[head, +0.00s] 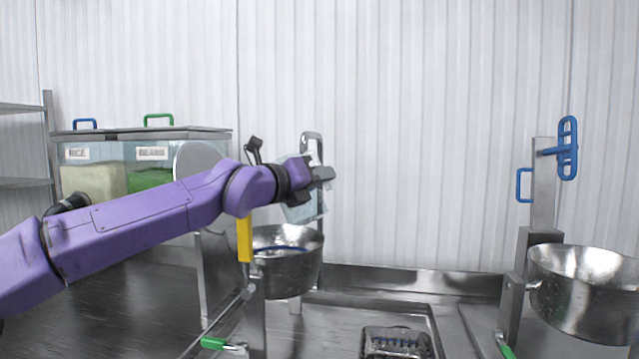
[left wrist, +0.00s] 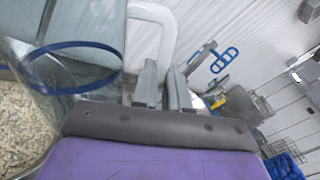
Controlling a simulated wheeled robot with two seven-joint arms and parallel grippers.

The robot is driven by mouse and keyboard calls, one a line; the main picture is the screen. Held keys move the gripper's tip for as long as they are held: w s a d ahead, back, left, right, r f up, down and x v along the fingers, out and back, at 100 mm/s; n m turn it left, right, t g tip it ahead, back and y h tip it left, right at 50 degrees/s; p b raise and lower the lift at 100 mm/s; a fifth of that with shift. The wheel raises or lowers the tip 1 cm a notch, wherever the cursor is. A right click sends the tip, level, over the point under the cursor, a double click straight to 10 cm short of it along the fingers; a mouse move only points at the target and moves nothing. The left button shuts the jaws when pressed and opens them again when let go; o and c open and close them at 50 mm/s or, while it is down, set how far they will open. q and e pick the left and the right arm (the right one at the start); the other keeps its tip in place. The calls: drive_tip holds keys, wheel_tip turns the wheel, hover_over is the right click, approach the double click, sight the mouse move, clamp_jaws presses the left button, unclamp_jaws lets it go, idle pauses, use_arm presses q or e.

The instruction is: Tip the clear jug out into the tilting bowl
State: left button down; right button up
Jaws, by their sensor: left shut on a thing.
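My left gripper (head: 318,178) is raised above the near steel tilting bowl (head: 288,283). It is shut on the clear jug (head: 303,208), which hangs over the bowl's rim and is partly hidden by my wrist. In the left wrist view the gripper's fingers (left wrist: 165,85) are close together, and the jug's blue rim (left wrist: 75,88) is beside them. A pale, speckled grain mass (left wrist: 25,115) shows at the left edge; I cannot tell whether it is in the jug or beyond it. A blue arc shows inside the bowl. My right gripper is not in view.
A clear bin with rice and beans labels (head: 150,152) stands at the back left. A second steel bowl (head: 585,300) stands on a post at the right, with blue handles above. A steel tray (head: 390,343) lies between them. A yellow handle (head: 244,238) stands beside the near bowl.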

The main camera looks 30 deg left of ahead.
use_arm(q)
drive_tip(key=shift+w+a+r+n+p, duration=0.3)
drive_tip(key=shift+a+r+n+p, duration=0.75)
drive_tip(key=shift+r+n+p, duration=0.9)
drive_tip(key=shift+w+a+r+n+p, duration=0.35)
drive_tip(key=shift+a+r+n+p, duration=0.75)
drive_tip(key=shift+r+n+p, duration=0.8)
drive_tip(key=shift+w+a+r+n+p, duration=0.3)
drive_tip(key=shift+a+r+n+p, duration=1)
drive_tip(key=shift+r, duration=1)
drive_tip(key=shift+w+a+r+n+p, duration=0.15)
drive_tip(key=shift+a+r+n+p, duration=0.2)
drive_tip(key=shift+n+p, duration=0.4)
wheel_tip(320, 180, up, 6)
drive_tip(key=m+p, duration=0.7)
drive_tip(key=m, duration=1.1)
